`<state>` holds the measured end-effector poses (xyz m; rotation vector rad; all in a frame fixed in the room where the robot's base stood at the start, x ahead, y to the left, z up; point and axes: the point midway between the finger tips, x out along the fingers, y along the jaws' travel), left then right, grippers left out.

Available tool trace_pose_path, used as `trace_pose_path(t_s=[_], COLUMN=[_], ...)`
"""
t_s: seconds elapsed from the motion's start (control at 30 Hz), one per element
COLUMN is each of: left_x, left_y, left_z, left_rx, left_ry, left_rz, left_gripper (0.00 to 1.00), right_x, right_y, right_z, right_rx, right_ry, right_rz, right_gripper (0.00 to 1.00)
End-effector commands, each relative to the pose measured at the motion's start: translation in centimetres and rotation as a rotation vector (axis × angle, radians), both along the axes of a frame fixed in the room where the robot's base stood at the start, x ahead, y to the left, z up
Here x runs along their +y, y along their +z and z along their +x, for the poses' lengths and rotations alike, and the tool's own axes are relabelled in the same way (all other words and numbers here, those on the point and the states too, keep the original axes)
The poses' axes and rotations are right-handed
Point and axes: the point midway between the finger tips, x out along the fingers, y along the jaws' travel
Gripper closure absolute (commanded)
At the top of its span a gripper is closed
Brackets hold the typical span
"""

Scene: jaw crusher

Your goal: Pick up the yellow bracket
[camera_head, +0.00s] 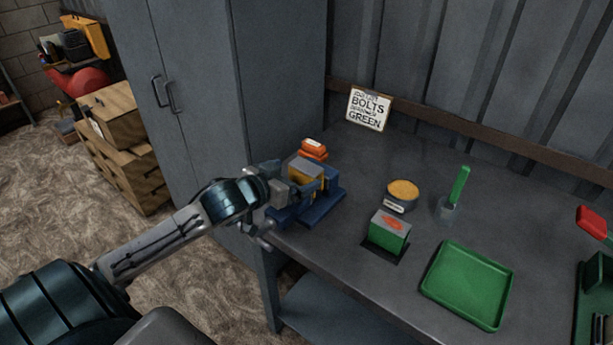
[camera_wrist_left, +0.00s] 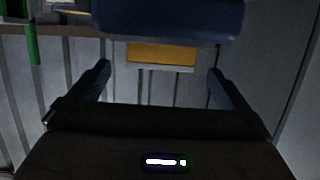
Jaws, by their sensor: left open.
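The yellow bracket (camera_head: 320,183) sits in a blue vise-like fixture (camera_head: 293,219) at the left end of the grey workbench. Parts of the bracket are hidden by the fixture and my gripper. My left gripper (camera_head: 292,187) is open and reaches in from the left, close beside the bracket. In the left wrist view, the yellow bracket (camera_wrist_left: 160,55) shows ahead, between the two spread fingers, below the blue fixture (camera_wrist_left: 168,18) at the top. I cannot tell whether the fingers touch it. My right gripper is not in view.
An orange object (camera_head: 313,150) lies behind the fixture. A bowl of yellowish bits (camera_head: 402,191), a green box (camera_head: 387,237), an upright green-handled tool (camera_head: 460,183) and a green tray (camera_head: 467,286) stand to the right. A tall grey cabinet (camera_head: 200,110) stands at the left.

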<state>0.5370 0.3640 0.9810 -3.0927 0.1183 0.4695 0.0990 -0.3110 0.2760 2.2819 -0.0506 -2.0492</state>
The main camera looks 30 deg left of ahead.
Motion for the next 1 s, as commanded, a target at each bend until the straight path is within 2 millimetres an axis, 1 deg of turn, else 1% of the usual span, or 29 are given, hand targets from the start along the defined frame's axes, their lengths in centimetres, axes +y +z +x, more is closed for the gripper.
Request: trace_pose_path(t_s=[0.27, 0.47, 0.63, 0.77, 0.97, 1.0], left_x=[-0.1, -0.2, -0.3, -0.4, -0.4, -0.4], left_y=[-0.1, -0.1, -0.7, -1.0, -1.0, -1.0], left_z=[1.1, 3.5, 5.1, 5.5, 5.5, 5.5], left_rx=[-0.001, -0.001, -0.001, 0.001, 0.001, 0.001], left_ry=[0.000, 0.001, 0.000, -0.002, -0.003, -0.003], left_rz=[-0.004, -0.006, -0.003, -0.001, 0.001, 0.001], left_gripper=[0.02, 0.02, 0.02, 0.02, 0.02, 0.06], right_x=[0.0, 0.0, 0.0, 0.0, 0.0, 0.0], right_y=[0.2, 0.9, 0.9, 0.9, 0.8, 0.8], right_z=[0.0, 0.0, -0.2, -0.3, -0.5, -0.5], right_rx=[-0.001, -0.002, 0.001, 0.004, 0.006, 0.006], right_ry=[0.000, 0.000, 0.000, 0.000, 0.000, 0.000], right_rz=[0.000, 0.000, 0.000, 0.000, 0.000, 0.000], right_gripper=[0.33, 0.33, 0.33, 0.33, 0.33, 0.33])
